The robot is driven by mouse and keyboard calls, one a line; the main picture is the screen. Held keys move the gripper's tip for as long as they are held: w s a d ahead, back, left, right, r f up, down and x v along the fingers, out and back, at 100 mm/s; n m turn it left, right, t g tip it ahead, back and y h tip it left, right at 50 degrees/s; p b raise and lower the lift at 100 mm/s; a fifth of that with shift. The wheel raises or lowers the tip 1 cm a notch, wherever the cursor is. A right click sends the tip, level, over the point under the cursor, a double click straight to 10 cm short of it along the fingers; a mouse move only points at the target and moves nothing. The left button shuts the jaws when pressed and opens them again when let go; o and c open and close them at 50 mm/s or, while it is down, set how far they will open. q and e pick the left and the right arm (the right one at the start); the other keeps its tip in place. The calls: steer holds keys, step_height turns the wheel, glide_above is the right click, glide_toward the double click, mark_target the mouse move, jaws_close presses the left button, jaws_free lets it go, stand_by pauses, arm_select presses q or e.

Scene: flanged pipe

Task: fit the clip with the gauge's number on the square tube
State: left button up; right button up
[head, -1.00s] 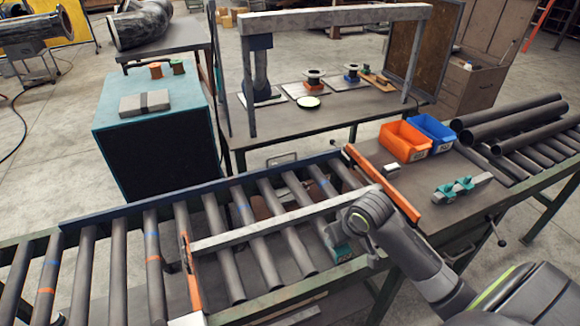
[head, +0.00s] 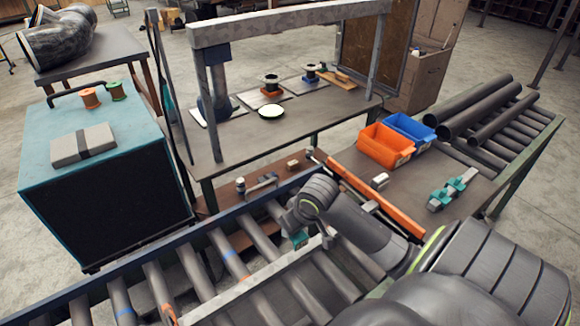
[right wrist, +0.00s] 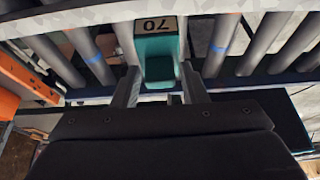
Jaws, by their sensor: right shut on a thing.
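My right gripper (right wrist: 160,92) is shut on a teal clip (right wrist: 159,60), which carries a tag that looks like 70, upside down in the right wrist view. The clip shows as a small teal patch (head: 299,240) below my right wrist in the head view. The pale square tube (head: 262,289) lies slantwise above the rollers. In the right wrist view the tube (right wrist: 85,14) crosses the top, right by the tag; I cannot tell whether the clip touches it. My left gripper is not in view. I cannot make out a gauge with a readable number.
More teal clips (head: 455,187) sit on a short grey bar on the right bench. An orange bin (head: 386,148) and a blue bin (head: 412,130) stand behind. An orange rail (head: 370,193) lies beside my right arm. A small white block (head: 380,180) is nearby.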

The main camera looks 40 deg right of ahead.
mark_target(297, 236)
steer(key=shift+s+f, duration=0.1)
steer(key=shift+f, duration=0.35)
steer(key=shift+f+b, duration=0.35)
steer(key=shift+b, duration=0.15)
steer(key=b+x, duration=0.3)
steer(key=shift+s+f, duration=0.3)
steer(key=shift+f+b, duration=0.65)
steer(key=shift+b, duration=0.3)
steer(key=shift+f, duration=1.55)
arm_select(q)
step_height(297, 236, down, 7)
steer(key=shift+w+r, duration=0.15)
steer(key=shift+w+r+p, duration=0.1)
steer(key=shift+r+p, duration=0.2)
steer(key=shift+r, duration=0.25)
arm_select(e)
steer(key=shift+s, duration=0.1)
